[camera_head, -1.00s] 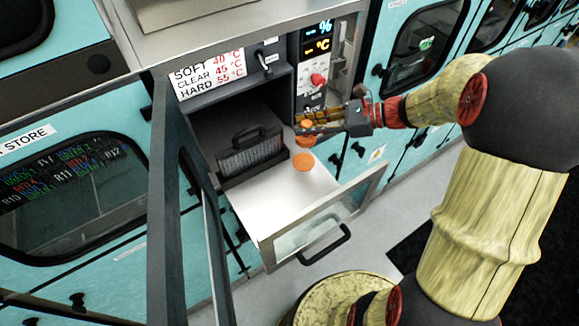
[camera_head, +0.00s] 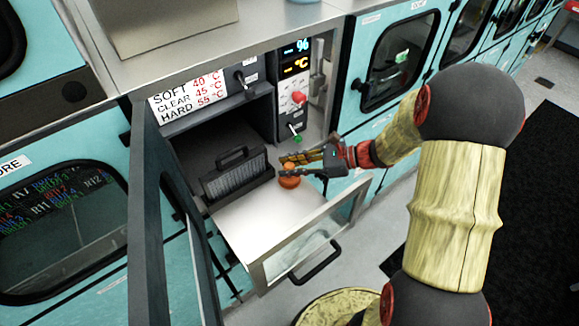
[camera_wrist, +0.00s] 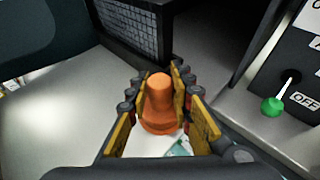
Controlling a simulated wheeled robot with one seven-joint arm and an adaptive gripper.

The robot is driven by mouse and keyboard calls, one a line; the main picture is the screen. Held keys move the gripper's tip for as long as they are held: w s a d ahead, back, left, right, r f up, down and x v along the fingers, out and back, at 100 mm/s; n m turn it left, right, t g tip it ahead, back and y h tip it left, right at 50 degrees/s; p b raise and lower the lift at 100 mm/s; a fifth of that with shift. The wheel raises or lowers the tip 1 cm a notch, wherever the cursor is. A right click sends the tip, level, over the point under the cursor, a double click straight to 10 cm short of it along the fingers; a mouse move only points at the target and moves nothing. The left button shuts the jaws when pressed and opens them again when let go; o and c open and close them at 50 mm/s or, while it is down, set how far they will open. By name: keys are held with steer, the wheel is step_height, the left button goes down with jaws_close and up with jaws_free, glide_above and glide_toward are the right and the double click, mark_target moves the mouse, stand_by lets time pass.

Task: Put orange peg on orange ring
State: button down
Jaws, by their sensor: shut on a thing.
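My gripper (camera_head: 302,165) is shut on the orange peg (camera_wrist: 158,90), which stands upright between the two fingers in the wrist view. In the head view the peg (camera_head: 288,169) shows just below and left of the fingers. A wider orange disc shape, the orange ring (camera_wrist: 160,127), shows right under the peg in the wrist view, and the ring also shows in the head view (camera_head: 289,182). Peg and ring line up closely. I cannot tell whether the peg touches the ring or hangs just above it.
The ring is on a pale pulled-out shelf (camera_head: 245,225) with a glass-fronted edge and dark handle (camera_head: 318,262). A dark grilled box with a handle (camera_head: 235,175) stands behind left. A panel with a green-tipped lever (camera_wrist: 273,106) is to the right. An open door (camera_head: 165,215) stands at the left.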

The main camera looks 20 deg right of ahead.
steer(key=c, duration=1.6)
jaws_free()
steer(key=shift+f, duration=0.1)
steer(key=shift+r, duration=0.2)
steer(key=v, duration=1.2)
steer(key=shift+s+f, duration=0.1)
